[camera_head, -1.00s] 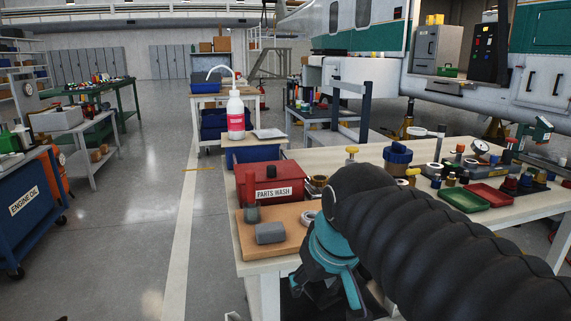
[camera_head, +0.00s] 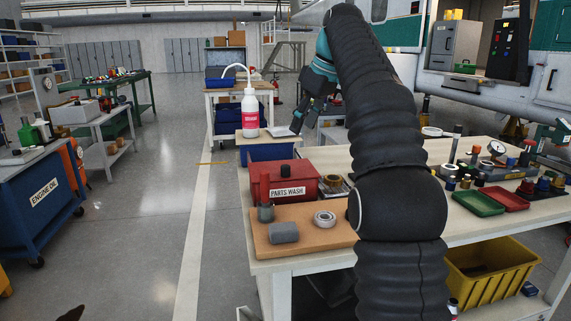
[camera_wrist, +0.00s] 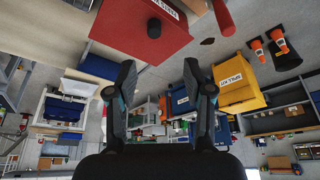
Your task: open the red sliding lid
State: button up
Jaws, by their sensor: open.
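The red lid (camera_head: 268,172) with a black knob (camera_head: 285,170) lies on the red box (camera_head: 258,191) labelled PARTS WASH, on the near left part of the bench. The lid appears closed over the box. In the wrist view the lid (camera_wrist: 115,25) and its knob (camera_wrist: 154,28) show at the top, upside down. My gripper (camera_head: 301,117) is raised above and beyond the box, apart from it. In the wrist view its two fingers (camera_wrist: 159,88) are spread with nothing between them.
A wooden board (camera_head: 310,240) with a bearing (camera_head: 325,218) and grey parts lies in front of the box. A white bottle (camera_head: 250,115) and blue bin (camera_head: 270,152) stand behind. Green and red trays (camera_head: 503,199) and small parts crowd the bench's right side.

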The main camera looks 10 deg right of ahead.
aim_at(286, 166)
jog(key=shift+n, duration=0.4)
jog(key=b+x, duration=0.1)
jog(key=x, duration=0.3)
jog(key=b+x, duration=0.1)
jog(key=x, duration=0.4)
jog(key=w+b+x, duration=0.1)
jog(key=x, duration=0.4)
jog(key=shift+w+d+r+b, duration=0.1)
jog(key=shift+w+d+b, duration=0.05)
jog(key=shift+d+b, duration=0.15)
grip_shut()
